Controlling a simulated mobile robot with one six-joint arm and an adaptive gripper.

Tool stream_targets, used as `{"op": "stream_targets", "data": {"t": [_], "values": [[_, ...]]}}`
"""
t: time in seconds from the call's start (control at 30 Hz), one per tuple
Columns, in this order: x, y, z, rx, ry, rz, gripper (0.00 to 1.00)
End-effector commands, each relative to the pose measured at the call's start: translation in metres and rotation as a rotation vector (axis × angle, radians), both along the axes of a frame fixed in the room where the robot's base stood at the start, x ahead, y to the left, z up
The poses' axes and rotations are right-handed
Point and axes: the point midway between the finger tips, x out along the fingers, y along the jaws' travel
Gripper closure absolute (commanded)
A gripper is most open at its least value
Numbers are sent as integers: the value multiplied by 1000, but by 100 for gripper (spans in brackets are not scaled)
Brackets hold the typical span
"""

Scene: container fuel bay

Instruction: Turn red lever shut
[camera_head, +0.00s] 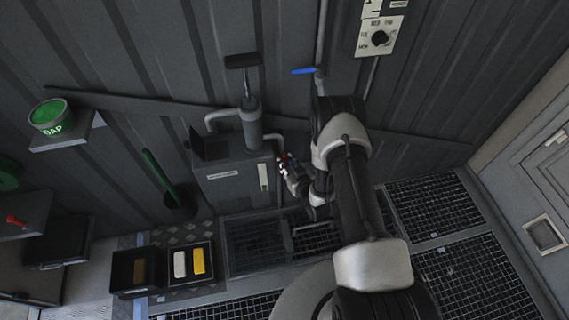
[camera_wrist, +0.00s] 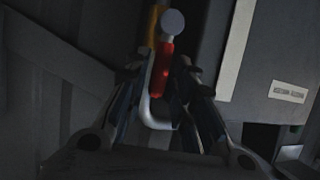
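The red lever (camera_wrist: 163,72) shows in the wrist view between the two fingers of my gripper (camera_wrist: 160,75). A round grey knob (camera_wrist: 172,22) sits at its upper end and a pale bent pipe (camera_wrist: 151,108) curves below it. The fingertips lie close on both sides of the lever; I cannot tell if both touch it. In the head view my gripper (camera_head: 290,170) is at the right side of the grey pump cabinet (camera_head: 235,186), with a small bit of red (camera_head: 281,158) at its tip. My arm and fingers hide most of the lever there.
A blue handle (camera_head: 304,71) sits on a wall pipe above the gripper. Another red handle (camera_head: 15,221) is on a box at far left. A tray (camera_head: 163,288) with coloured blocks lies on the floor. Grating covers the floor at right.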

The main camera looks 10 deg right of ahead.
Motion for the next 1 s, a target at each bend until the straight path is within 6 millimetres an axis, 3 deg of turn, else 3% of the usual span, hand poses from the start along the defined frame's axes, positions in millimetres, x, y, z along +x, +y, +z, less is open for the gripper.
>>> {"op": "stream_targets", "data": {"t": [0.2, 0.57, 0.9, 1.0], "values": [[22, 4, -10, 0, -1, 1, 76], [25, 5, -10, 0, 0, 0, 77], [25, 5, -10, -1, 0, 0, 100], [25, 5, -10, -1, 0, 0, 100]]}}
